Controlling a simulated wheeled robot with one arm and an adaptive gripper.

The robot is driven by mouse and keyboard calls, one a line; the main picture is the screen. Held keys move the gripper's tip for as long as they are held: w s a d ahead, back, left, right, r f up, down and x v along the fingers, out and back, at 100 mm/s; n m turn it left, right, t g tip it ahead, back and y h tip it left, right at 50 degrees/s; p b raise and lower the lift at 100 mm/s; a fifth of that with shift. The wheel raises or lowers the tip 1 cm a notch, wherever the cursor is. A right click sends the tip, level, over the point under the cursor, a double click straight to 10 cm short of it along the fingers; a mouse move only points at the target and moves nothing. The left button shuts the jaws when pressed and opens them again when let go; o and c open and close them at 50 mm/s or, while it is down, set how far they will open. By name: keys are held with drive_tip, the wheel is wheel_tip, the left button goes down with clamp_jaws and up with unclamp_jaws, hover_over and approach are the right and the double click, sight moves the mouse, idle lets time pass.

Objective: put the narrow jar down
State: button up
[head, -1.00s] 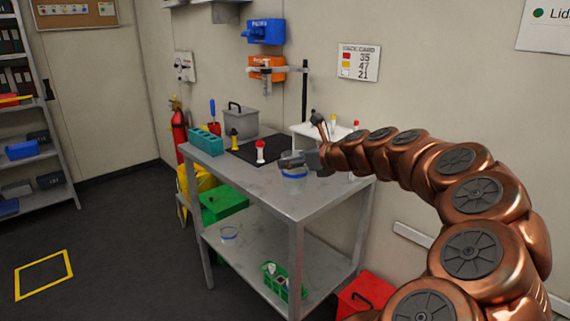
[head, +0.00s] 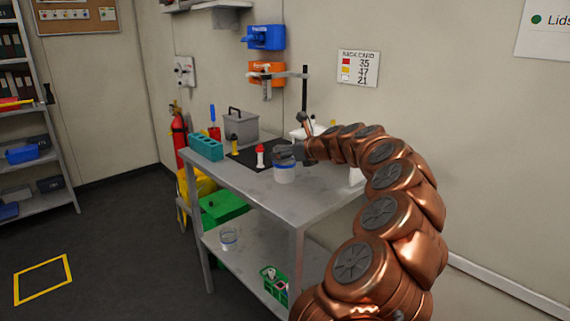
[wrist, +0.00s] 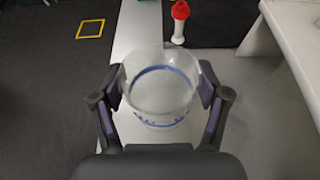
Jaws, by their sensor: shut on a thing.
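My gripper (head: 288,155) is shut on a clear jar (head: 284,174) with a blue band, over the top of the grey steel table. In the wrist view the fingers (wrist: 160,90) hold the jar (wrist: 162,92) from both sides, and it looks upright and open at the top. I cannot tell whether its base touches the table top (head: 300,208). A similar clear jar with a blue band (head: 228,239) stands on the table's lower shelf. I cannot tell from size which jar is the narrower.
A red-capped white bottle (head: 260,156) stands on the black mat behind the held jar. A teal rack (head: 206,146), a grey bin (head: 235,127) and a clamp stand (head: 304,100) are further back. A white piece (wrist: 292,38) is at the right. The table's front left is bare.

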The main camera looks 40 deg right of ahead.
sight(292, 162)
drive_tip(key=shift+f, duration=1.7)
drive_tip(key=o, duration=1.3)
drive_tip(key=shift+f, duration=0.1)
drive_tip(key=shift+o, duration=0.2)
drive_tip(key=shift+s+r, duration=0.2)
drive_tip(key=shift+s, duration=0.05)
drive_tip(key=v, duration=1.1)
drive_tip(key=shift+s, duration=0.25)
